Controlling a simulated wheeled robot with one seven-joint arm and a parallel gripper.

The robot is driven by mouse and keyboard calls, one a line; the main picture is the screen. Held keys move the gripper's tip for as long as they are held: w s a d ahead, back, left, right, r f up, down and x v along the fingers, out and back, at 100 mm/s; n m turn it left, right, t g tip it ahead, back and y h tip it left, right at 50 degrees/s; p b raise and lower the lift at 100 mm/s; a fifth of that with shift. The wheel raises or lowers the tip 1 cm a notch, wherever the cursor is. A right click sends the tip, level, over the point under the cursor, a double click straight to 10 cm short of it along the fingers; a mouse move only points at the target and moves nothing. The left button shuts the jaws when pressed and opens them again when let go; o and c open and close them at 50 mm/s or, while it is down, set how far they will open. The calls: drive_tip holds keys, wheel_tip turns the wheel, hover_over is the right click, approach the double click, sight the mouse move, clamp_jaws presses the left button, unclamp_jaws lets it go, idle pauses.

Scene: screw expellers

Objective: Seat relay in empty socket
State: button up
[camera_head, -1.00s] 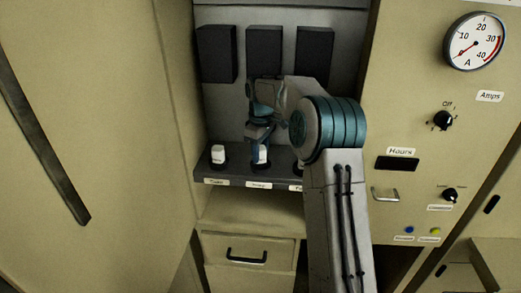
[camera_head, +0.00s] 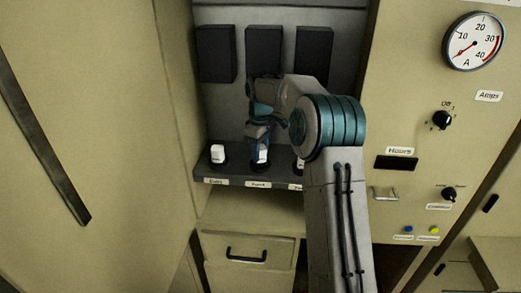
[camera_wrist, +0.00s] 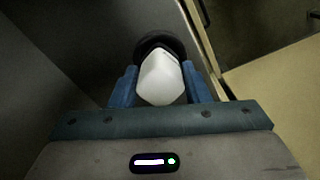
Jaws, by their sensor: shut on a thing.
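My gripper (camera_head: 261,149) is over the middle position of the dark shelf (camera_head: 236,172). Its blue fingers are shut on a white relay (camera_head: 261,156). In the wrist view the relay (camera_wrist: 161,80) sits between the two fingers, directly in front of a round black socket (camera_wrist: 158,43). The relay hides most of that socket, and I cannot tell how deep it is in it. Another white relay (camera_head: 217,153) stands upright in the left socket (camera_head: 217,165). A third white relay (camera_head: 299,164) at the right is mostly hidden by my arm.
Three dark boxes (camera_head: 264,51) hang on the back wall above the shelf. The cabinet side wall (camera_head: 178,120) is close at the left. A control panel (camera_head: 420,125) with a gauge and knobs stands at the right. A drawer (camera_head: 248,249) is below.

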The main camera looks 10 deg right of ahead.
drive_tip(key=shift+f, duration=0.65)
idle(0.7)
drive_tip(key=o, duration=0.7)
drive_tip(key=shift+r, duration=0.1)
wheel_tip(320, 180, up, 8)
drive_tip(key=p, duration=0.5)
drive_tip(key=shift+p, duration=0.4)
drive_tip(key=shift+r, duration=1.45)
